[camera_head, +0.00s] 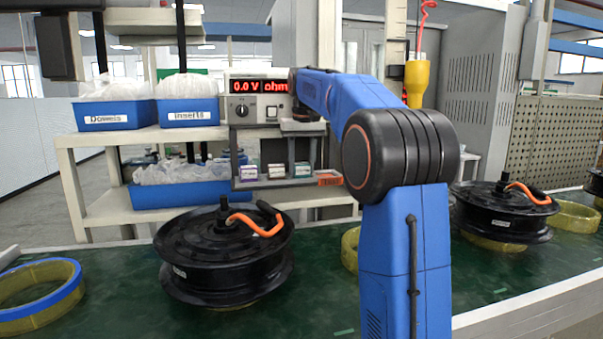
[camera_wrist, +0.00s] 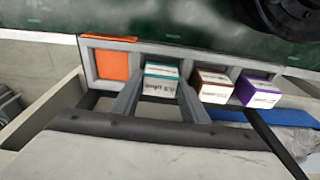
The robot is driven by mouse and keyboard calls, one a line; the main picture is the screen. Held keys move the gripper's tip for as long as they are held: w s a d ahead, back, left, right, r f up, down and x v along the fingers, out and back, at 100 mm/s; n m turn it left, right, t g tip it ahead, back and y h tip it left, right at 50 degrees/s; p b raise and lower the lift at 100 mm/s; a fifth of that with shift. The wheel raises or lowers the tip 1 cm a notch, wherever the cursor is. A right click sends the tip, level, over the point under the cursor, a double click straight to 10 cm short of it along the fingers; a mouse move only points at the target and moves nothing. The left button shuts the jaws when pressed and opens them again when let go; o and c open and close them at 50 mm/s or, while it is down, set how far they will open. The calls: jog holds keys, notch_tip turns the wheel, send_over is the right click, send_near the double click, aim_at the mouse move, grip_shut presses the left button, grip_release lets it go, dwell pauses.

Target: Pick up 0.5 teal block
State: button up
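The teal block (camera_wrist: 161,80), a small box with a teal top edge and a white printed face, stands in a compartment of a grey rack (camera_wrist: 215,67) in the wrist view. In the head view the teal block (camera_head: 302,169) is right of the brown and purple boxes. My gripper (camera_head: 302,158) reaches down over it from above. In the wrist view the two grey fingers of my gripper (camera_wrist: 160,84) lie either side of the block, apart from each other. Narrow gaps seem to show beside it; contact is not clear. The fingertips' depth is hard to tell.
A brown box (camera_wrist: 212,86) and a purple box (camera_wrist: 257,91) stand close beside the teal block. The orange compartment (camera_wrist: 112,65) at the other side is empty. A meter (camera_head: 258,100) and blue bins (camera_head: 187,111) stand behind. A hub motor (camera_head: 225,255) is on the green table.

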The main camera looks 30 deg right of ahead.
jog(key=c, duration=0.3)
